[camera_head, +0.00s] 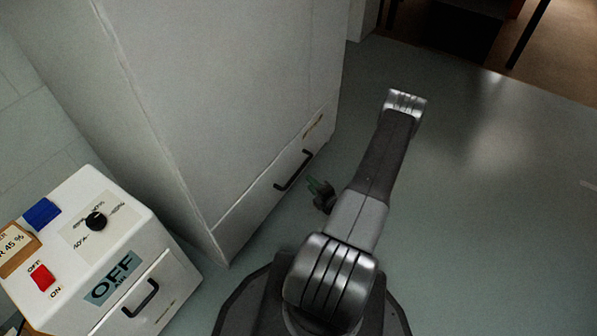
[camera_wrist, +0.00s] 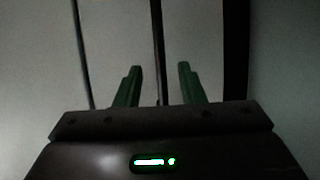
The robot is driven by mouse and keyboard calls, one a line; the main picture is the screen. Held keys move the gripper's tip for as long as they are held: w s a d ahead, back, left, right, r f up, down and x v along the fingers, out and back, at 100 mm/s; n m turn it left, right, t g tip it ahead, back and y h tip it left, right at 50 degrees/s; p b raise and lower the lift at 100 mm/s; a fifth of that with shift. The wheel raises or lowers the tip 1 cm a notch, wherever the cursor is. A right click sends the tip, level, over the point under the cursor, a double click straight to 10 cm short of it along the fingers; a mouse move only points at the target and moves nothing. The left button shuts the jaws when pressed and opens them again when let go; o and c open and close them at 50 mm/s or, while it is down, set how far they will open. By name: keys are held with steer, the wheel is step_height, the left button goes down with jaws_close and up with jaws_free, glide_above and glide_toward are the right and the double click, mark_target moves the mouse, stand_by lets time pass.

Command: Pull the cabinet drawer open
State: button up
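The tall white cabinet (camera_head: 215,90) stands left of my arm. Its drawer (camera_head: 262,205) is low on the front and looks flush with it, with a black bar handle (camera_head: 294,170). My gripper (camera_head: 318,187), with green fingers, is just right of the handle in the head view, with a small visible gap. In the wrist view my gripper (camera_wrist: 160,66) is open, its fingers apart. A dark upright bar (camera_wrist: 158,40), seemingly the handle, runs between the fingers; contact with it cannot be told.
A white box (camera_head: 115,235) with a dial, red and blue switches, an OFF label and its own black handle (camera_head: 141,298) stands at the lower left. The floor (camera_head: 480,220) right of my arm is clear. Dark furniture (camera_head: 455,30) stands at the back.

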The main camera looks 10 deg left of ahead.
mark_target(299, 170)
steer(key=b+x, duration=0.2)
steer(key=x, duration=0.7)
steer(key=shift+w, duration=0.15)
jaws_close()
